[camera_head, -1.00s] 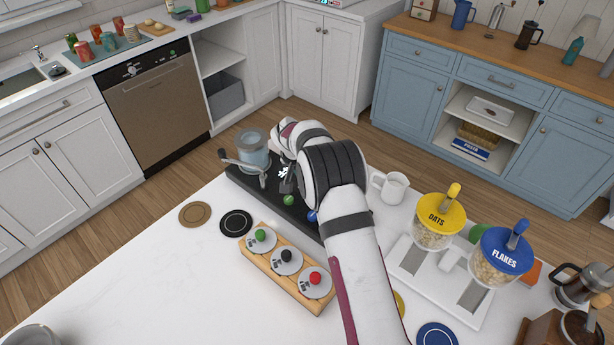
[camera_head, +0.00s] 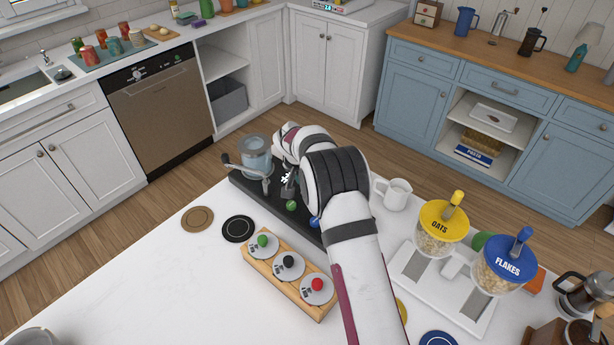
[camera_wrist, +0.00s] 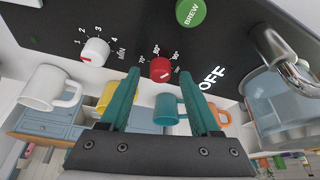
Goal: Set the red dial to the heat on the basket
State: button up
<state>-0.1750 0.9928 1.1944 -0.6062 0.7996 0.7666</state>
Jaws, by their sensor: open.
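A red dial (camera_wrist: 160,69) sits on a black panel (camera_wrist: 130,22) in the wrist view, with degree marks around it, including what looks like 70, 80 and 90. Its pointer is too small to read surely. My gripper (camera_wrist: 160,74) is open, its two teal fingers on either side of the red dial in the picture; I cannot tell whether they touch it. In the head view my gripper (camera_head: 287,188) is over the dark machine base (camera_head: 252,188), and my arm hides the red dial there. I cannot make out any heat mark on a basket.
Beside the dial are a white minute dial (camera_wrist: 95,52) and a green BREW knob (camera_wrist: 190,12). A glass jar (camera_head: 256,152) stands on the base. A wooden block (camera_head: 262,268) with green, black and red knobs is nearby. A white mug (camera_head: 395,194) stands right of my arm.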

jog(key=v, duration=1.5)
jog(key=shift+s+a+r, duration=0.1)
jog(key=shift+r, duration=0.05)
jog(key=s+d+r+g, duration=0.1)
jog(key=s+d+r, duration=0.1)
jog(key=s, duration=0.4)
jog(key=s+d+r+g, duration=0.1)
jog(key=s+d+r, duration=0.15)
jog(key=s, duration=0.45)
jog(key=s+f+g+y, duration=0.2)
jog(key=s+y, duration=0.2)
jog(key=s, duration=2.3)
jog(key=shift+a, duration=0.2)
